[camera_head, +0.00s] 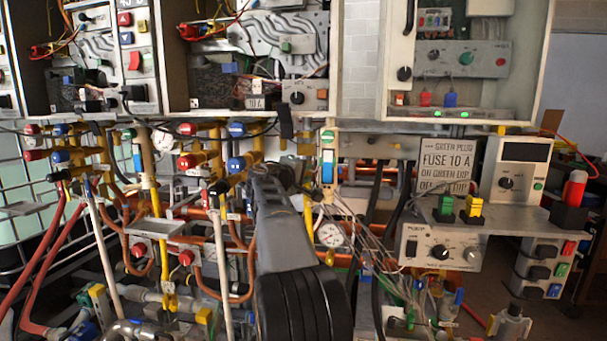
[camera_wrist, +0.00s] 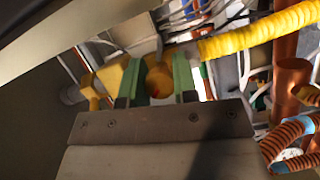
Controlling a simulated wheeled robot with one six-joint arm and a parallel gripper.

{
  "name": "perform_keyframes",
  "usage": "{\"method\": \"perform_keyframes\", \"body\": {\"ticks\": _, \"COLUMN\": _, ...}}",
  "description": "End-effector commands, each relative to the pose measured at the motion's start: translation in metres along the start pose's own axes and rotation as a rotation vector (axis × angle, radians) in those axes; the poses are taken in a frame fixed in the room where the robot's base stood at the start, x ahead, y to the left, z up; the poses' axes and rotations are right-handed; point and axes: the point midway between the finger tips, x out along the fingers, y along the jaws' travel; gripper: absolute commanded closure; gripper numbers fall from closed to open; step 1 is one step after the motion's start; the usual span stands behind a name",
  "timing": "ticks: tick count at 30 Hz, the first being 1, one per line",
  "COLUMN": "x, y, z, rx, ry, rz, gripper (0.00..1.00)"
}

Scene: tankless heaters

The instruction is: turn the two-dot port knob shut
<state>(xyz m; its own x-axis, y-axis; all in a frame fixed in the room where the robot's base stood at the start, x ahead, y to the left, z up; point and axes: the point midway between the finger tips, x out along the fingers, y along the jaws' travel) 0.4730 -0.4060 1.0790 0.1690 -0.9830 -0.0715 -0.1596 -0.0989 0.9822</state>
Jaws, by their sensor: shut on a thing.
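In the wrist view my gripper (camera_wrist: 157,66) has its two green fingers on either side of a rounded yellow part (camera_wrist: 158,80) and is shut on it. A small red patch shows low on this part. I cannot make out two dots on it, so I cannot tell whether it is the two-dot port knob. In the head view my dark arm reaches up to the yellow valve pipes and hides the gripper.
A yellow ribbed hose (camera_wrist: 260,30) and copper pipes (camera_wrist: 290,85) run close on the right of my gripper. In the head view a pressure gauge (camera_head: 330,234) and loose wires crowd the right of my arm. A shelf (camera_head: 520,217) with plugs stands further right.

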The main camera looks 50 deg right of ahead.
Motion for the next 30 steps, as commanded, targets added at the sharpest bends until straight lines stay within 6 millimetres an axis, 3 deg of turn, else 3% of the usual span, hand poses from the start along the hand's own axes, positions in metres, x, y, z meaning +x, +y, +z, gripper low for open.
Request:
{"method": "perform_keyframes", "body": {"ticks": 15, "x": 0.0009, "y": 0.0031, "z": 0.0016, "rx": 0.015, "ry": -0.003, "rz": 0.000, "gripper": 0.97}}
{"method": "perform_keyframes", "body": {"ticks": 16, "x": 0.0009, "y": 0.0031, "z": 0.0016, "rx": 0.015, "ry": -0.003, "rz": 0.000, "gripper": 0.71}}
{"method": "perform_keyframes", "body": {"ticks": 18, "x": 0.0007, "y": 0.0027, "z": 0.0013, "rx": 0.015, "ry": -0.002, "rz": -0.001, "gripper": 0.64}}
{"method": "perform_keyframes", "body": {"ticks": 24, "x": -0.0006, "y": 0.0013, "z": -0.0005, "rx": 0.014, "ry": 0.001, "rz": -0.003, "gripper": 0.47}}
{"method": "perform_keyframes", "body": {"ticks": 30, "x": -0.0011, "y": 0.0008, "z": -0.0007, "rx": 0.014, "ry": 0.002, "rz": -0.004, "gripper": 0.47}}
